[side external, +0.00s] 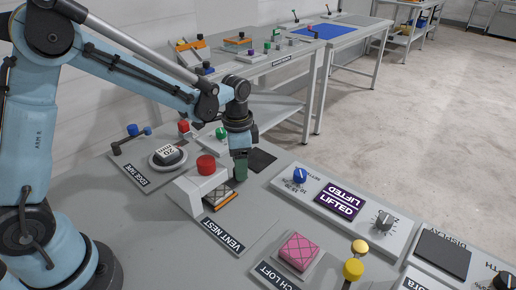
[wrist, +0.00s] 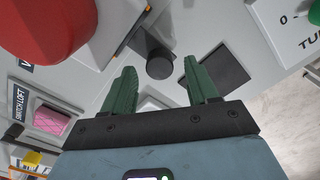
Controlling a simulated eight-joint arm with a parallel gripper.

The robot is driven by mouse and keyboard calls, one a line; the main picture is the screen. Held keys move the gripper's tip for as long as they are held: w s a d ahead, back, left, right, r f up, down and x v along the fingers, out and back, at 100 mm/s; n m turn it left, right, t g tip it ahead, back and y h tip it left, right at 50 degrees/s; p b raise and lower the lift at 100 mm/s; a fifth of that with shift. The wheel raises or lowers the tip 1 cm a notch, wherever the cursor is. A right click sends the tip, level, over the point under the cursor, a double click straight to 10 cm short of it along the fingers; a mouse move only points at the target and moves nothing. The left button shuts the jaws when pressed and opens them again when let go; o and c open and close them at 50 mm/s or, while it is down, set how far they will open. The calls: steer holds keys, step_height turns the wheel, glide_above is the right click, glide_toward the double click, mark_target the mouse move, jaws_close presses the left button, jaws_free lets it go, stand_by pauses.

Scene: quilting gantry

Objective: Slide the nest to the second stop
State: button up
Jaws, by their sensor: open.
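The panel labelled VENT NEST (side external: 222,235) carries a white block with a red knob (side external: 206,165) on top. Under the block a flat nest with orange and dark edges (side external: 219,199) shows in part; the block hides the rest. My gripper (side external: 240,172) is just right of the red knob, pointing down, with its green fingers low over the panel. In the wrist view my gripper (wrist: 170,64) is open, fingers apart. A dark round knob (wrist: 158,65) shows between and beyond the fingertips; I cannot tell whether they touch it. The red knob fills the wrist view's upper left (wrist: 45,25).
A dark square pad (side external: 263,160) lies behind my gripper. A panel with a blue knob (side external: 299,175) and a purple LIFTED display (side external: 339,200) is to the right. A pink quilted pad (side external: 299,251) and yellow knobs (side external: 353,269) are in front. A round dial (side external: 168,155) stands left.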

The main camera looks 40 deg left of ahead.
steer(key=shift+f, duration=0.9)
jaws_close()
